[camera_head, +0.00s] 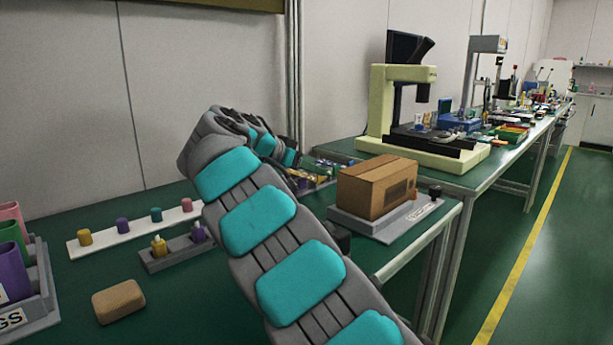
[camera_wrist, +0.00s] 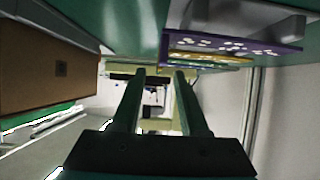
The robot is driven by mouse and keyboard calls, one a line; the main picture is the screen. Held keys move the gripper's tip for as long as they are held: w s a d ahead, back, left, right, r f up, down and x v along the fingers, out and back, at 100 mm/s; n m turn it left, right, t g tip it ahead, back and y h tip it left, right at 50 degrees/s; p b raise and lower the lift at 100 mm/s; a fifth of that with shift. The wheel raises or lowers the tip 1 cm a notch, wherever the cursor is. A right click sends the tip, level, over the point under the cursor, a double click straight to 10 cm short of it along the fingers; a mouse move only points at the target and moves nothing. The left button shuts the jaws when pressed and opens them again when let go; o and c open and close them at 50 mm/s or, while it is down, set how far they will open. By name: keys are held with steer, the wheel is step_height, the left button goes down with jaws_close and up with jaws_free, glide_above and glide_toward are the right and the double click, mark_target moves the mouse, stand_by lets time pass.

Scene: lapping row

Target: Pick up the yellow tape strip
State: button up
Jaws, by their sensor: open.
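The yellow tape strip (camera_wrist: 208,58), dotted with pale spots, shows in the wrist view, up and to the right of my fingertips. It lies beside a purple strip (camera_wrist: 235,45) with white spots. My gripper (camera_wrist: 160,76) is open, with two dark green fingers apart and nothing between them. The strip is outside the fingers, and I cannot tell whether they touch it. In the head view my arm reaches over the bench and mostly hides the gripper; small purple and yellow pieces (camera_head: 318,181) lie just beyond it, too small to tell apart.
A cardboard box (camera_head: 377,187) stands on a grey plate to the right of my arm; it also shows at left in the wrist view (camera_wrist: 45,70). A microscope-like machine (camera_head: 385,110) stands behind. Pegged racks (camera_head: 175,252) and a tan block (camera_head: 118,301) are at left.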

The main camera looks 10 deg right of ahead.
steer(key=x, duration=0.4)
jaws_close()
stand_by(0.5)
